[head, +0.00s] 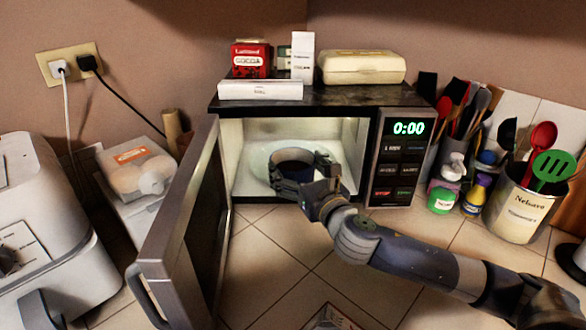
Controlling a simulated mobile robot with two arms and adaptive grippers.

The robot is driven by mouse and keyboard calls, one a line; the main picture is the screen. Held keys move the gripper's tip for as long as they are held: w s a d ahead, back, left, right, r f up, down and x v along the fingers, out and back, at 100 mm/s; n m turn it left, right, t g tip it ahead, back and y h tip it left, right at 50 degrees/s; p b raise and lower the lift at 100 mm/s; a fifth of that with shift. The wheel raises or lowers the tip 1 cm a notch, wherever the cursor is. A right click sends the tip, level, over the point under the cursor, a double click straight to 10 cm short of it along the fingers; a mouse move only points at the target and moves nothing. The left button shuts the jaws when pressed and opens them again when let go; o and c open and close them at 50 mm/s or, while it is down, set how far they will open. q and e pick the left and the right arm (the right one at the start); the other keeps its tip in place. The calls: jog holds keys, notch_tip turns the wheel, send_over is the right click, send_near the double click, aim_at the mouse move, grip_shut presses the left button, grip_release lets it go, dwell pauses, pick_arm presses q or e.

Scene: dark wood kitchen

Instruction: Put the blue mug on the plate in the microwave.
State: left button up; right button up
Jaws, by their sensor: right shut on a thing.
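The microwave (385,112) stands on the counter with its door (182,230) swung open to the left. Its pale round plate (257,160) lies inside on the cavity floor. My right gripper (297,184) reaches in through the opening from the right and is shut on the blue mug (293,156). Only the mug's dark rim and upper part show, over the plate; the fingers cover its front. I cannot tell whether the mug's base touches the plate. My left gripper is not in view.
A cocoa box (250,58) and a cream container (361,67) sit on top of the microwave. A utensil can (516,208) and bottles stand at the right. A white appliance (45,240) stands at the left. The tiled counter in front is mostly clear.

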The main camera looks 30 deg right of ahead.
jog(key=shift+w+d+r, duration=0.35)
jog(key=shift+w+d, duration=0.2)
jog(key=shift+d, duration=0.1)
jog(key=w+d, duration=0.2)
jog(key=w, duration=0.2)
jog(key=w+d+f, duration=0.1)
jog(key=w+d, duration=0.1)
jog(key=w, duration=0.3)
jog(key=w+d+p, duration=0.1)
jog(key=w+d, duration=0.1)
jog(key=w, duration=0.3)
jog(key=shift+d+f, duration=0.2)
jog(key=shift+f, duration=1.8)
jog(key=shift+f, duration=0.2)
jog(key=o, duration=1.2)
